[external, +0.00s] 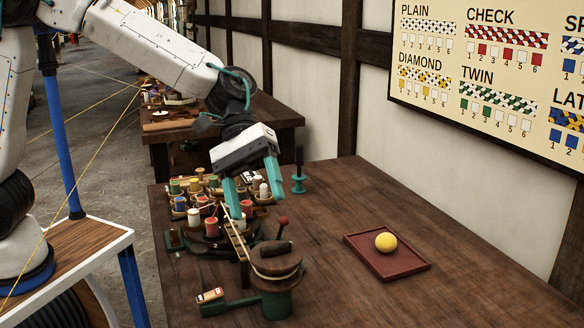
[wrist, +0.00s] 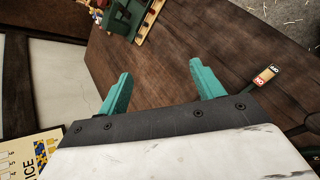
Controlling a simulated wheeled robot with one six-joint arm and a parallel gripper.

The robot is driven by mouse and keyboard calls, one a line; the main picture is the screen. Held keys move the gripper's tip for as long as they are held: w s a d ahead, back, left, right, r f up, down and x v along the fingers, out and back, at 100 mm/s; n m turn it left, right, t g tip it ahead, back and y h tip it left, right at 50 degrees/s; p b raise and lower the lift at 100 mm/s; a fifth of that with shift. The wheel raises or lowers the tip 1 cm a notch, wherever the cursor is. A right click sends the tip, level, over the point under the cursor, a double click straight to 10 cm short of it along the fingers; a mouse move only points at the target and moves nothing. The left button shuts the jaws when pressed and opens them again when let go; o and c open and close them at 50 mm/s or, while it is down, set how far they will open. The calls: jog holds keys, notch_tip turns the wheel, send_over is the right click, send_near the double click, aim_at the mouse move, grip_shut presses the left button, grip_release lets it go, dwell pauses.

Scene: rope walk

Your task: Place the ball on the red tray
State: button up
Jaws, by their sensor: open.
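A yellow ball (external: 386,242) rests on the red tray (external: 411,267), inside its rim, in the external view. The tray lies flat on the right part of the wooden table. My gripper (external: 258,212) is open and empty, above the table to the left of the ball and tray and apart from both. Its two teal fingers point down. The wrist view shows my gripper (wrist: 160,68) with its fingers spread and bare table between them; neither ball nor tray shows there.
Several spools (external: 194,217) crowd the table's left part. A round-topped winding device (external: 276,258) with a red-knobbed lever stands at the front. A teal stand (external: 299,184) is at the back. The table around the tray is clear.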

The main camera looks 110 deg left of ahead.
jog(key=s+d+r+m+g+y, duration=0.1)
jog(key=s+d+r+m+g, duration=0.1)
jog(key=s+d+m, duration=0.45)
jog(key=s+d+r+m+g+y, duration=0.1)
jog(key=s+d+r+m+g, duration=0.15)
jog(key=s+d, duration=0.7)
jog(key=s+f+m+y, duration=0.1)
jog(key=s+m, duration=0.3)
jog(key=s, duration=0.6)
jog(key=s+f+m+y, duration=0.2)
jog(key=s+m+y, duration=0.2)
jog(key=s, duration=0.6)
jog(key=shift+s+f+m+g, duration=0.15)
jog(key=shift+s+m+g, duration=0.2)
jog(key=shift+m+g, duration=0.15)
jog(key=shift+a, duration=0.1)
